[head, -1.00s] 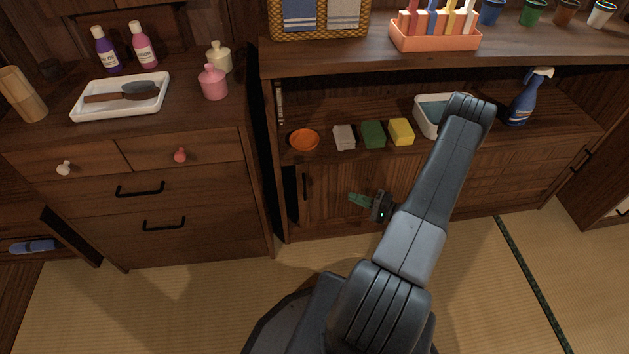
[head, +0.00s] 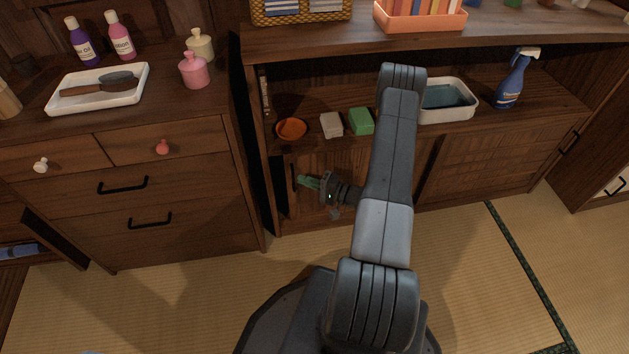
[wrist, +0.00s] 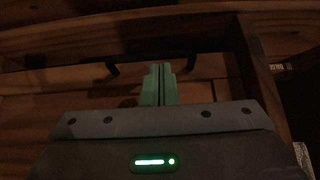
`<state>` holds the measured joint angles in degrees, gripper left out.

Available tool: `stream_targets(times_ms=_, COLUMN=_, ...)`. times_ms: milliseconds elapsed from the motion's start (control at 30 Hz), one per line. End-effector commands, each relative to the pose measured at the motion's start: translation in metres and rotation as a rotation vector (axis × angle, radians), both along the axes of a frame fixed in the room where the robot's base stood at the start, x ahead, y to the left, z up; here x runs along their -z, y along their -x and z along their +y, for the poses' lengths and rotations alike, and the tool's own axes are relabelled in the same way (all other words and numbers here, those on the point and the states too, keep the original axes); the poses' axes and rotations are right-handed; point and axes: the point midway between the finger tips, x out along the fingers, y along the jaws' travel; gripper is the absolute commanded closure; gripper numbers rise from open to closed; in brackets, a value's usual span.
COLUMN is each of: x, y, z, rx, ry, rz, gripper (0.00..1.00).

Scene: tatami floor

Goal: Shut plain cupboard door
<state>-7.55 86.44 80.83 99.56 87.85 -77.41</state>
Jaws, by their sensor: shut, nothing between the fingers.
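The plain cupboard door (head: 345,168) is the smooth wooden panel at the lower left of the low cabinet, partly hidden behind my arm. Its dark upright handle (head: 293,177) is near its left edge. My gripper (head: 308,182), with green fingers, is shut and empty just right of the handle; I cannot tell whether it touches. In the wrist view the shut fingertips (wrist: 158,70) overlap the dark handle bar (wrist: 186,55) in front of the wooden door face (wrist: 212,92). How far open the door is, I cannot tell.
A patterned door (head: 475,165) fills the cabinet's lower right. The open shelf above holds an orange bowl (head: 291,129), sponges, a white basin (head: 447,101) and a blue spray bottle (head: 512,80). A drawer chest (head: 190,220) stands close at left. Tatami floor (head: 460,290) is clear at right.

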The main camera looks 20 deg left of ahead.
Motion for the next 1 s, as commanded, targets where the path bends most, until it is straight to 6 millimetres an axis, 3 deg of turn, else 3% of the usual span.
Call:
stream_targets(times_ms=333, x=0.000, y=0.001, z=0.002, rx=-0.001, ry=0.000, rz=-0.001, gripper=1.00)
stream_targets(times_ms=667, x=0.002, y=0.025, z=0.040, rx=-0.003, ry=-0.001, rz=-0.001, gripper=1.00)
stream_targets(times_ms=1000, x=-0.001, y=0.028, z=0.045, rx=-0.004, ry=-0.001, rz=-0.001, gripper=1.00)
